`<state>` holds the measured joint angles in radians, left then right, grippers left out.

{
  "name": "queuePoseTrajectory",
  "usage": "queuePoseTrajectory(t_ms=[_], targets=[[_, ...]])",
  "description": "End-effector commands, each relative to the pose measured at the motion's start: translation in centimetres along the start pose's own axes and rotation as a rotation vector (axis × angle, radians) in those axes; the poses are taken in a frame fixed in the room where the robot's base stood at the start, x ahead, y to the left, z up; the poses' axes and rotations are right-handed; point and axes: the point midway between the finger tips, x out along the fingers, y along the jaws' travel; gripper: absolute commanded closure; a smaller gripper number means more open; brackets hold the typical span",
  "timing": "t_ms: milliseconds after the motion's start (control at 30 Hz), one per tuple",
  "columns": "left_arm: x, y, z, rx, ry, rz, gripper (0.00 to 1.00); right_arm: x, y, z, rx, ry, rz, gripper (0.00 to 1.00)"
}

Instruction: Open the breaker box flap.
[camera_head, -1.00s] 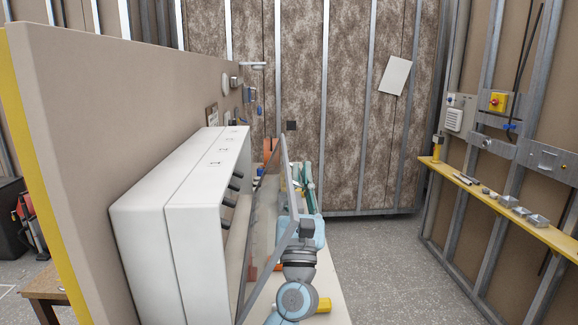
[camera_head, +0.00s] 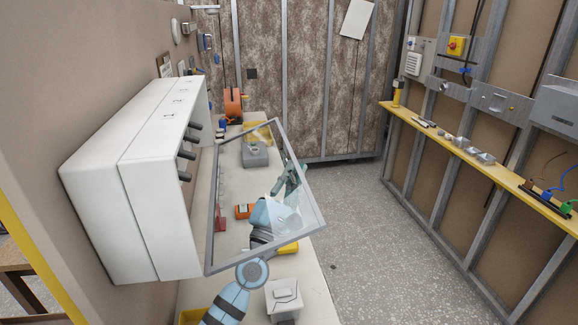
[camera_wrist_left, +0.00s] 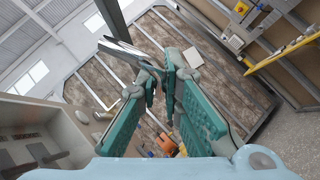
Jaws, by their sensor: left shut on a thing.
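The white breaker box (camera_head: 160,165) is fixed to the wall panel at the left, with dark switches (camera_head: 187,153) along its open front. Its clear flap (camera_head: 232,182), in a thin grey frame, stands swung out from the box over the bench. My left gripper (camera_head: 290,172) shows partly through the clear pane, at the flap's outer edge. In the left wrist view its teal-padded fingers (camera_wrist_left: 160,92) are closed together on the flap's edge (camera_wrist_left: 128,52). The exact contact is hard to see. My right gripper is in neither view.
The bench (camera_head: 310,295) below holds a grey box (camera_head: 284,298), an orange item (camera_head: 244,211) and an orange reel (camera_head: 233,103). A yellow shelf (camera_head: 470,155) with small parts runs along the right wall. The floor (camera_head: 380,240) between is clear.

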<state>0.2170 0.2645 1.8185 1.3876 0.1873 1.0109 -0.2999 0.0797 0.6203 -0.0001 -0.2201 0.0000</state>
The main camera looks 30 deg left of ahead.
Motion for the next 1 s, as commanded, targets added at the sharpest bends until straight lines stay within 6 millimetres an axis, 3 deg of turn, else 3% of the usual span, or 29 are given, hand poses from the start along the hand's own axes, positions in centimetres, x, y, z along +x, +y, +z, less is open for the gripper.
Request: queuePoseTrajectory(t_ms=[567, 600, 700, 1000], targets=[[-0.26, -0.41, -0.29, 0.001, 0.0, 0.003, 1.0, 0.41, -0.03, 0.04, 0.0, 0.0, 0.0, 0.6], [-0.26, -0.4, -0.29, 0.001, 0.0, 0.003, 0.88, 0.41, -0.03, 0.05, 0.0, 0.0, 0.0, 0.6], [-0.25, -0.41, -0.28, 0.0, 0.0, 0.003, 0.72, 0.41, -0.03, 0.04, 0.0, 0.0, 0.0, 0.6], [-0.33, -0.45, -0.26, -0.001, 0.0, 0.002, 0.72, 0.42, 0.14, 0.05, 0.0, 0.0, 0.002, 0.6]])
